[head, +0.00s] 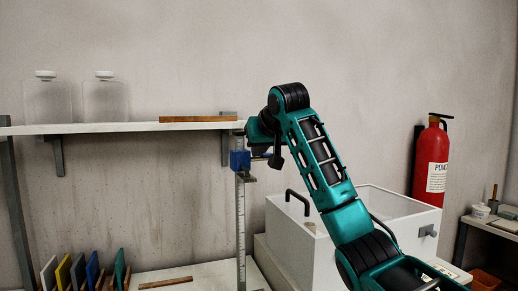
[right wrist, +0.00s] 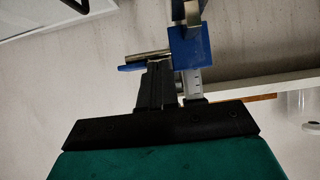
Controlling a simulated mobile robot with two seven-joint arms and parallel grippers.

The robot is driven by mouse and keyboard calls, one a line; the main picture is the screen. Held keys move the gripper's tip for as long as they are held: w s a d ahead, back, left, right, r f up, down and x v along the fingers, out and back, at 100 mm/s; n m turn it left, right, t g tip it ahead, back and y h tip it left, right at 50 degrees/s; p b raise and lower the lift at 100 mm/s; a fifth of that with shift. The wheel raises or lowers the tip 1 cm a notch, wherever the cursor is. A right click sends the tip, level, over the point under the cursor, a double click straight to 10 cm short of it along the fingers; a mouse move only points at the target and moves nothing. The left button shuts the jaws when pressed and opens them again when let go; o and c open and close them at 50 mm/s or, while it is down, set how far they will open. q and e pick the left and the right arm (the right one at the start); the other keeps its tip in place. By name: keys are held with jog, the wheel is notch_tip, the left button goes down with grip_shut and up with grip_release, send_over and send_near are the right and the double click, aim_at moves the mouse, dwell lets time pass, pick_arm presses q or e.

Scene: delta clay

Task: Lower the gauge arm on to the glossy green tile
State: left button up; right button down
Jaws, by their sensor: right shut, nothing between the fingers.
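The gauge stands upright as a silver ruled column (head: 240,225) with a blue slider (head: 240,160) near its top. A short grey gauge arm (head: 247,178) juts from it, well above the table. My right gripper (head: 276,160) is beside the slider, to its right, with its fingers shut and empty. In the right wrist view the shut fingers (right wrist: 155,85) are close to the blue slider (right wrist: 190,47); I cannot tell whether they touch. A green tile (head: 120,268) stands in a rack at the lower left; its gloss is unclear. The gauge's base is below the frame. My left gripper is out of view.
White, yellow and blue tiles (head: 92,268) stand beside the green one. A shelf (head: 100,128) with two bottles is behind the gauge. A white box (head: 285,235) with a black handle stands to the right. A red extinguisher (head: 430,160) hangs on the wall.

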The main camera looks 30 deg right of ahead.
notch_tip(320, 180, down, 34)
jog(key=b, duration=0.9)
jog(key=shift+f, duration=0.25)
jog(key=shift+r, duration=0.1)
